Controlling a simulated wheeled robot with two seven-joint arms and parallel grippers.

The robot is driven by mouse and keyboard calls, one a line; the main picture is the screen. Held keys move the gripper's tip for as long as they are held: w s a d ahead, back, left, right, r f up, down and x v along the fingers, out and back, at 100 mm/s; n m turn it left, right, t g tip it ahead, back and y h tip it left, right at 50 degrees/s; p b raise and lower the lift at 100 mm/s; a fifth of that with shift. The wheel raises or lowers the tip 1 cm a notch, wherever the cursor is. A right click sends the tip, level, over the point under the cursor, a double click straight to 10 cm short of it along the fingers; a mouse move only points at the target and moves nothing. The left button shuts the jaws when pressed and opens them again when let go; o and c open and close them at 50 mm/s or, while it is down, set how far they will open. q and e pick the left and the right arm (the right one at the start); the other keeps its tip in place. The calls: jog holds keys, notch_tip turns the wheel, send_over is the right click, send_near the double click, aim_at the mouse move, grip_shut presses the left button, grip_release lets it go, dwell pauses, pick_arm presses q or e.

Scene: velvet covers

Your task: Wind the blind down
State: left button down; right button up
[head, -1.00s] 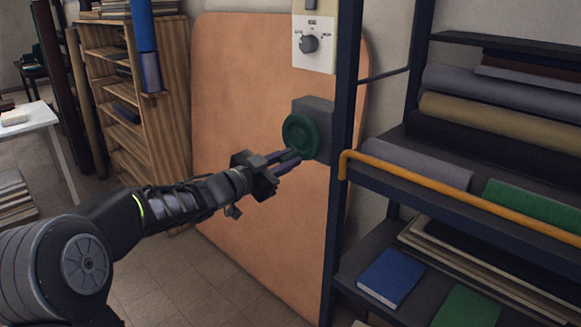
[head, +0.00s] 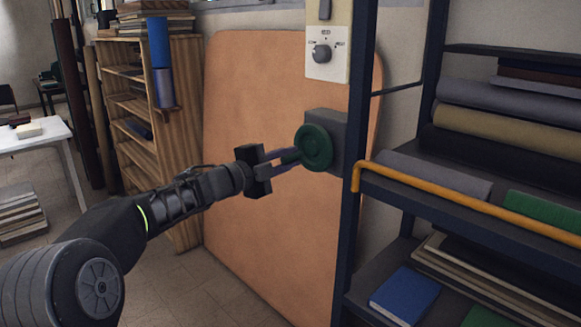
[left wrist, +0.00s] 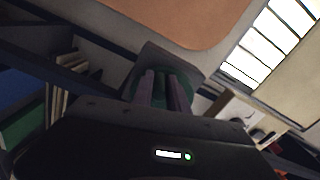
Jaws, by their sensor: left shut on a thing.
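A round dark green handwheel (head: 317,148) sits on a grey box (head: 346,135) fixed beside a dark blue upright post. A green crank knob (head: 290,157) stands out from the wheel's left side. My left gripper (head: 289,159) comes in from the left and is shut on that knob. In the left wrist view, green of the wheel (left wrist: 164,84) shows around and between the two fingers of my left gripper (left wrist: 165,84), in front of the grey box. A bright paned window (left wrist: 262,45) shows there too; I cannot tell where the blind's edge is. My right gripper is out of view.
A white panel with a dark rotary knob (head: 322,54) is just above the wheel. A large orange board (head: 245,90) leans behind my arm. At right, a dark shelf holds fabric rolls (head: 485,122) behind an orange rail (head: 450,200). A wooden bookcase (head: 186,110) stands at left.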

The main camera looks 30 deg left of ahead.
pick_arm(q)
jog(key=shift+w+a+r+m+b, duration=0.1)
jog(key=shift+r+m+b, duration=0.15)
jog(key=shift+m, duration=0.5)
jog(key=shift+s+a+r+m+b, duration=0.1)
jog(key=shift+r+m, duration=0.25)
jog(key=shift+m, duration=0.45)
jog(key=shift+w+a+r+m+b, duration=0.1)
jog(key=shift+r+m+b, duration=0.15)
jog(key=shift+m, duration=0.5)
jog(key=shift+r, duration=0.1)
jog(key=c, duration=1.3)
grip_release()
jog(key=v, duration=0.7)
jog(key=shift+s, duration=0.4)
jog(key=shift+a, duration=0.15)
